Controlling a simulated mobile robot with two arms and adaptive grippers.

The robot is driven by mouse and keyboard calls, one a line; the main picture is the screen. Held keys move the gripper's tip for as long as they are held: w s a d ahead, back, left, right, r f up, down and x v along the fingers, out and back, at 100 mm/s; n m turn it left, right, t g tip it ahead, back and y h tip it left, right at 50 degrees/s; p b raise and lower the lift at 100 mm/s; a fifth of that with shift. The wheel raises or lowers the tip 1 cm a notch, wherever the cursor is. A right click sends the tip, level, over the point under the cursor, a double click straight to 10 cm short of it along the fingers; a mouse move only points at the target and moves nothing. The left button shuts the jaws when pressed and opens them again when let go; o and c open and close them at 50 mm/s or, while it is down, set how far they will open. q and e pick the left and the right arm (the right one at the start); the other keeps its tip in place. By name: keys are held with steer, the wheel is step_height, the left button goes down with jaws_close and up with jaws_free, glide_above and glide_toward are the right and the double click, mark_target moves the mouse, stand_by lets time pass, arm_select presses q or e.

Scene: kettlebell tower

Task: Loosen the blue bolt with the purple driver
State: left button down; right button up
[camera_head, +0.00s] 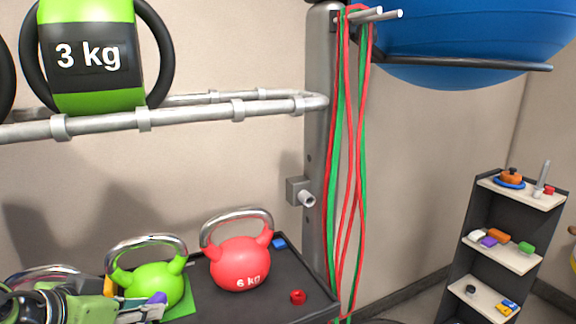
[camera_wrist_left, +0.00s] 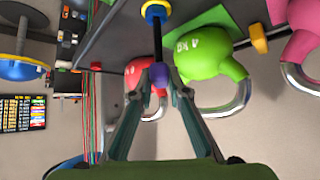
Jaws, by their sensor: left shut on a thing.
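My left gripper (camera_head: 146,308) is at the bottom left of the head view, in front of the green kettlebell. It is shut on the purple driver (camera_head: 158,298). The left wrist view shows the purple handle (camera_wrist_left: 159,76) between the fingertips, with a dark shaft running up the picture. The shaft's far end meets a round blue and yellow part (camera_wrist_left: 154,12) at the top edge, which looks like the blue bolt. I cannot tell whether the tip is seated in it. In the head view that part is hidden. My right gripper is in neither view.
A green kettlebell (camera_head: 150,286) and a red 6 kg kettlebell (camera_head: 240,265) stand close by on the dark platform (camera_head: 245,308). A red knob (camera_head: 297,297) and a blue block (camera_head: 279,243) lie there too. A post with bands (camera_head: 348,150) rises behind.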

arm_select(q)
steer(key=c, duration=2.1)
jaws_free()
steer(key=shift+r+p, duration=1.2)
steer(key=shift+r, duration=0.25)
steer(key=shift+f, duration=0.1)
